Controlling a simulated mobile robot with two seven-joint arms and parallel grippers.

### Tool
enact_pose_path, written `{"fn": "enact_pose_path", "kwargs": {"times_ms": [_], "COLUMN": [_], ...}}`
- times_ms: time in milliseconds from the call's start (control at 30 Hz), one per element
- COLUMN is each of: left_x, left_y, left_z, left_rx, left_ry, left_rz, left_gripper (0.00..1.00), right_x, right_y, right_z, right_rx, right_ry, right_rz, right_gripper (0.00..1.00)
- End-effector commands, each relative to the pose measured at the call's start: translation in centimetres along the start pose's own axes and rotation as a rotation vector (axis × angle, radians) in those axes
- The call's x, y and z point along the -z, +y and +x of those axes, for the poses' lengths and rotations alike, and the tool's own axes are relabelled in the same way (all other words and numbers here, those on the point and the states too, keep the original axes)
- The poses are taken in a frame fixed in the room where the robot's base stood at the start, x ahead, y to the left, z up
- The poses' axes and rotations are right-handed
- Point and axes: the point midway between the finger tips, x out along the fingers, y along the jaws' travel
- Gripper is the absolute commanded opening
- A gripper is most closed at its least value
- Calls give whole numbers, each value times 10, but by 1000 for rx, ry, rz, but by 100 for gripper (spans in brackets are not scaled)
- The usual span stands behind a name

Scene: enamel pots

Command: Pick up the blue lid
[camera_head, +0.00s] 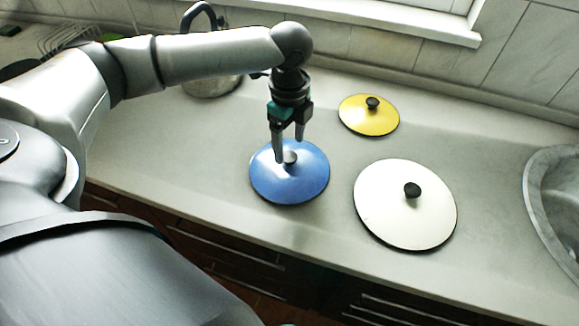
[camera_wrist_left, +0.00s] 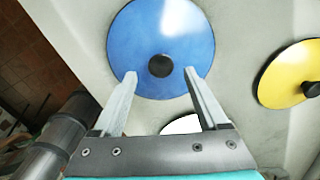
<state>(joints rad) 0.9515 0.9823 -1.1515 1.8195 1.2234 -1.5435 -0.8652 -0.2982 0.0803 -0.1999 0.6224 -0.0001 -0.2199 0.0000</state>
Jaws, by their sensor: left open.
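The blue lid (camera_head: 290,185) lies flat on the counter, with a round knob (camera_head: 290,157) at its middle. My left gripper (camera_head: 289,150) is above the lid, pointing down, with its fingers apart near the knob. In the left wrist view the blue lid (camera_wrist_left: 150,35) fills the upper middle, and its dark knob (camera_wrist_left: 160,66) shows between and just beyond the two open fingertips (camera_wrist_left: 160,77). Nothing is held between the fingers. I cannot tell the exact height of the fingertips over the knob. My right gripper is not in view.
A white lid (camera_head: 400,215) lies to the right of the blue one, and a yellow lid (camera_head: 366,118) lies behind. A metal pot (camera_head: 213,86) stands at the back, partly hidden by my left arm. A sink (camera_head: 555,195) is at the right edge. The counter's front edge is near.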

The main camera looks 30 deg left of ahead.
Motion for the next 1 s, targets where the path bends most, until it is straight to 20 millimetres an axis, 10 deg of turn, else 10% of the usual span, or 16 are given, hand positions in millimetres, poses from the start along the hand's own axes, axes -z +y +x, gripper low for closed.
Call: {"fn": "enact_pose_path", "kwargs": {"times_ms": [500,1000], "left_x": [-1,-1], "left_y": [-1,-1], "left_z": [37,37], "left_rx": [-1,-1], "left_ry": [0,0], "left_rz": [2,1], "left_gripper": [76,21], "right_x": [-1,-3], "right_y": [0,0], "right_z": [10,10], "right_rx": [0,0], "right_ry": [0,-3], "right_rz": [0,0], "right_gripper": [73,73]}}
